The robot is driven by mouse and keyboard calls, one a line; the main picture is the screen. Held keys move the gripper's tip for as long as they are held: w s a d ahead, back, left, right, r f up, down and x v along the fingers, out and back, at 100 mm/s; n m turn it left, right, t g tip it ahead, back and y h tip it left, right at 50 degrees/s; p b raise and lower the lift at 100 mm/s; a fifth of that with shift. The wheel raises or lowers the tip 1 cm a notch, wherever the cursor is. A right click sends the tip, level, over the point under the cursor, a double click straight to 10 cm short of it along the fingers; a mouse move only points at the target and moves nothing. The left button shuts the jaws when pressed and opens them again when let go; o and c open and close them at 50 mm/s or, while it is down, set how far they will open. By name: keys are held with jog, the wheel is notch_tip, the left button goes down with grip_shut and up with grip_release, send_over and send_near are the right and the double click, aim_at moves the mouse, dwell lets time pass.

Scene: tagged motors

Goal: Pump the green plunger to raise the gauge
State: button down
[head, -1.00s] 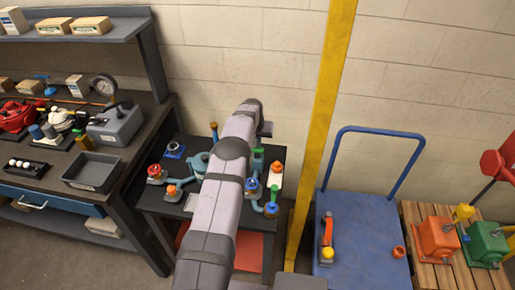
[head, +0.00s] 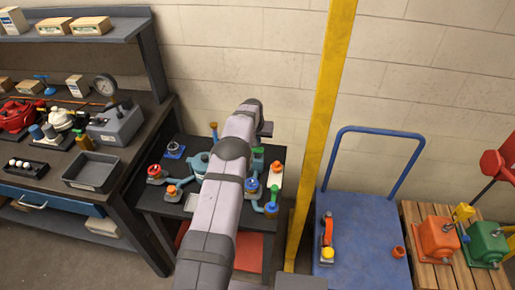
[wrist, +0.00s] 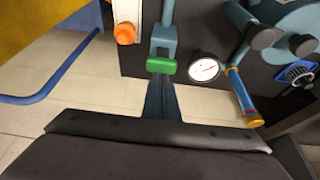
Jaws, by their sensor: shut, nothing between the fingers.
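The green plunger handle (wrist: 161,66) sits on a blue-grey stem in the wrist view. My gripper (wrist: 162,84) is shut and empty, with its fingertips right at the edge of the green handle. I cannot tell whether they touch it. A round white gauge (wrist: 205,68) with a thin needle is just right of the handle; its reading is too small to tell. In the head view my own arm covers the middle of the dark table (head: 160,208) and hides my gripper there.
An orange knob (wrist: 125,33) on a white strip is left of the plunger. A blue and orange handle (wrist: 243,98) lies right of the gauge. A yellow post (head: 322,130) and a blue trolley (head: 365,240) stand right of the table. A workbench (head: 120,190) stands left.

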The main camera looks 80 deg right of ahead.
aim_at(257, 149)
jog(key=shift+f, duration=0.15)
jog(key=shift+f+b, duration=1.5)
jog(key=shift+b, duration=0.2)
jog(key=shift+r, duration=0.2)
jog(key=shift+r+p, duration=0.7)
jog(key=shift+r, duration=0.65)
jog(key=shift+f, duration=0.2)
